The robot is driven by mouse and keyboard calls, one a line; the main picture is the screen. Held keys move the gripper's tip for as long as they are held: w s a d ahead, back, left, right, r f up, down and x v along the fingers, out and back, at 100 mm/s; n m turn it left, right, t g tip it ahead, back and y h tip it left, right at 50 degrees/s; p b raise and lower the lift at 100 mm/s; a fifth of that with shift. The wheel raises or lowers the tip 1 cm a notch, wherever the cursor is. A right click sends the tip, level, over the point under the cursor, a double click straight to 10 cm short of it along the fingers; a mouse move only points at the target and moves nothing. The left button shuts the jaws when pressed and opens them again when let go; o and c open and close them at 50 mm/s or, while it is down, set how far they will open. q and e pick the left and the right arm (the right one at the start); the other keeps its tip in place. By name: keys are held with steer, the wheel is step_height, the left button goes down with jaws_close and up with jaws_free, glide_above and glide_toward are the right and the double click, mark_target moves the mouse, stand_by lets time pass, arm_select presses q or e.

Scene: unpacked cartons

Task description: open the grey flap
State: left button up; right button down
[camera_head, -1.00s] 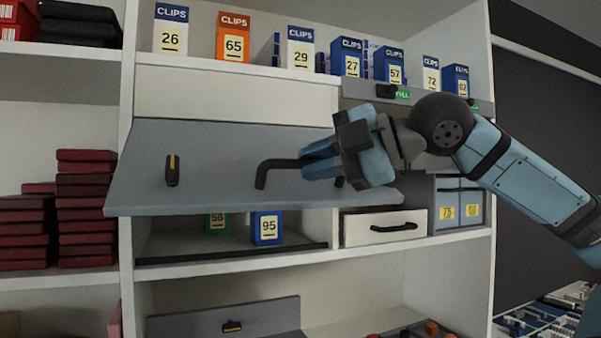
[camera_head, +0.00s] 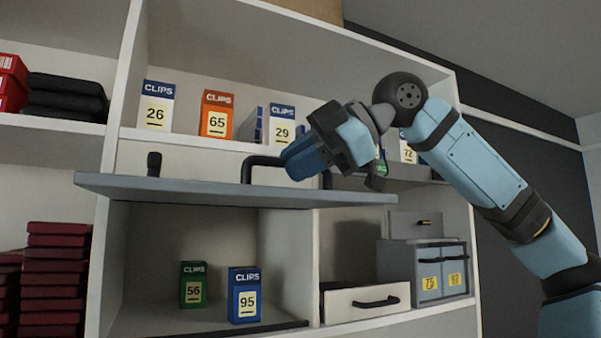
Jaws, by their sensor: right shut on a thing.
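The grey flap (camera_head: 215,190) is raised to about level, seen nearly edge-on, above an open compartment. A black handle (camera_head: 262,162) stands on its upper face, with a small black latch knob (camera_head: 154,164) to the left. My right gripper (camera_head: 292,160) is shut on the handle at the flap's right half; its fingers hide the handle's right part. Inside the compartment below stand a green box marked 56 (camera_head: 193,285) and a blue clips box marked 95 (camera_head: 244,296). My left gripper is not in view.
Clips boxes, such as the orange one (camera_head: 217,114), stand on the shelf above, behind the raised flap. Dark red stacks (camera_head: 55,280) fill the left bay.

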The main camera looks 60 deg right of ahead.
steer(key=shift+r, duration=0.1)
stand_by(0.3)
steer(key=c, duration=1.5)
jaws_free()
steer(key=o, duration=0.4)
steer(key=shift+w+d, duration=0.25)
steer(key=shift+s, duration=0.2)
steer(key=b+v, duration=0.1)
steer(key=v, duration=1.2)
steer(key=shift+s+d+r+b, duration=0.1)
steer(key=shift+s+b, duration=0.05)
steer(key=shift+b, duration=0.15)
